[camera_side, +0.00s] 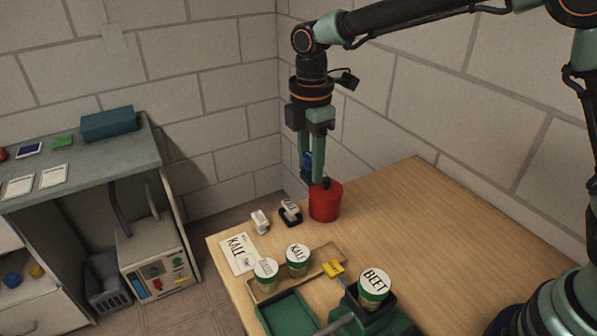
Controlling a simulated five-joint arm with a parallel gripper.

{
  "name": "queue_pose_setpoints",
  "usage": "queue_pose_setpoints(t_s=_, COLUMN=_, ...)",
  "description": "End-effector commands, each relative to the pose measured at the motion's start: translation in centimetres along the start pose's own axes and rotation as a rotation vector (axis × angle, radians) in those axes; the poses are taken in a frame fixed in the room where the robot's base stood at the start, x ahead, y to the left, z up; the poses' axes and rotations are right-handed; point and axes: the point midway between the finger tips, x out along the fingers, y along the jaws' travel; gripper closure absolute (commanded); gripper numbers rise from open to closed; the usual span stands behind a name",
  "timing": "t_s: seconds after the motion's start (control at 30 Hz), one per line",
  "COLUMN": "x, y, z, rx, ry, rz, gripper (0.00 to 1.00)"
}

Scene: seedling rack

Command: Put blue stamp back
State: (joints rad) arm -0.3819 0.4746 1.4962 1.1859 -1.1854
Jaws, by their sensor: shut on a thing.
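My gripper (313,178) hangs over the back of the wooden table, fingers pointing down. It is shut on a small blue thing, which looks like the blue stamp (306,161); the fingers hide much of it.
A KALE card (238,256), lidded cups (298,260) in a wooden tray, a yellow tag (333,269), a green tray (288,316) and a BEET cup (374,284) occupy the front. A grey shelf (100,172) at left holds pads and a blue box (108,124). The table's right side is clear.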

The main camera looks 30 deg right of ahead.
Motion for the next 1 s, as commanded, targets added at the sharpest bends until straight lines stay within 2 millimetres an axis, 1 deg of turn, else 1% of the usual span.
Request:
queue_pose_setpoints(t_s=0.03, x=1.4, y=-0.1, z=0.0, rx=0.0, ry=-0.002, rz=-0.006, gripper=0.94)
queue_pose_setpoints(t_s=0.1, x=3.2, y=-0.1, z=0.0, rx=0.0, ry=-0.003, rz=-0.006, gripper=0.94)
queue_pose_setpoints(t_s=0.3, x=8.0, y=0.0, z=0.0, rx=0.0, ry=-0.002, rz=-0.006, gripper=0.94)
queue_pose_setpoints(t_s=0.4, x=9.9, y=0.1, z=-0.1, rx=0.001, ry=-0.002, rz=-0.004, gripper=0.94)
queue_pose_setpoints(t_s=0.5, x=11.2, y=0.1, z=-0.1, rx=0.001, ry=-0.001, rz=-0.002, gripper=0.94)
queue_pose_setpoints(t_s=0.67, x=12.2, y=0.2, z=-0.1, rx=0.001, ry=0.0, rz=-0.001, gripper=0.94)
queue_pose_setpoints(t_s=0.9, x=15.5, y=0.2, z=-0.1, rx=0.001, ry=-0.001, rz=-0.002, gripper=0.94)
queue_pose_setpoints(t_s=1.0, x=16.1, y=0.2, z=-0.1, rx=0.001, ry=0.0, rz=0.001, gripper=0.94)
